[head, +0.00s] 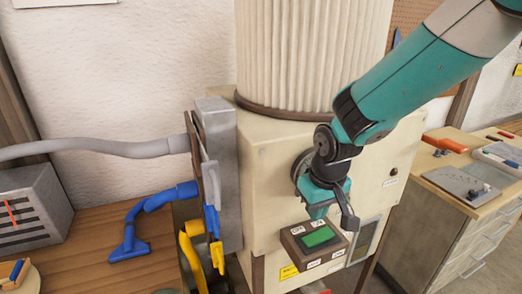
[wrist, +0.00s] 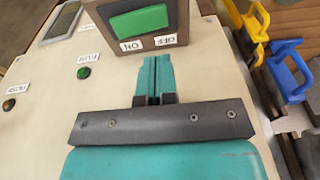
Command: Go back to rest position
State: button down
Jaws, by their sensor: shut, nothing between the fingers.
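My gripper (head: 318,210) is at the front of a cream machine cabinet (head: 270,170), just above a small box with a green button (head: 319,237). In the wrist view my gripper (wrist: 153,62) shows its two teal fingers together with nothing between them. The fingertips end just short of the labelled box, whose green button (wrist: 140,22) is in full view. I cannot tell whether the fingertips touch the box.
A grey switch housing (head: 222,170) with blue and yellow handles (head: 211,220) stands left of the cabinet. A ribbed cylinder (head: 315,45) rises on top. A wooden bench (head: 90,262) lies left, and a drawer bench (head: 440,235) with tools stands right.

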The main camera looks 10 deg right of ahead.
jog(key=s+a+r+n+y+b, duration=0.1)
jog(key=s+r+n+b, duration=0.1)
jog(key=s, duration=0.8)
jog(key=s+a+r+n+g+y+b, duration=0.1)
jog(key=s+b, duration=0.4)
jog(key=s, duration=0.6)
jog(key=shift+a+r+n+g+y+b, duration=0.3)
jog(key=shift+a+r+n+y, duration=0.2)
jog(key=shift+y, duration=0.3)
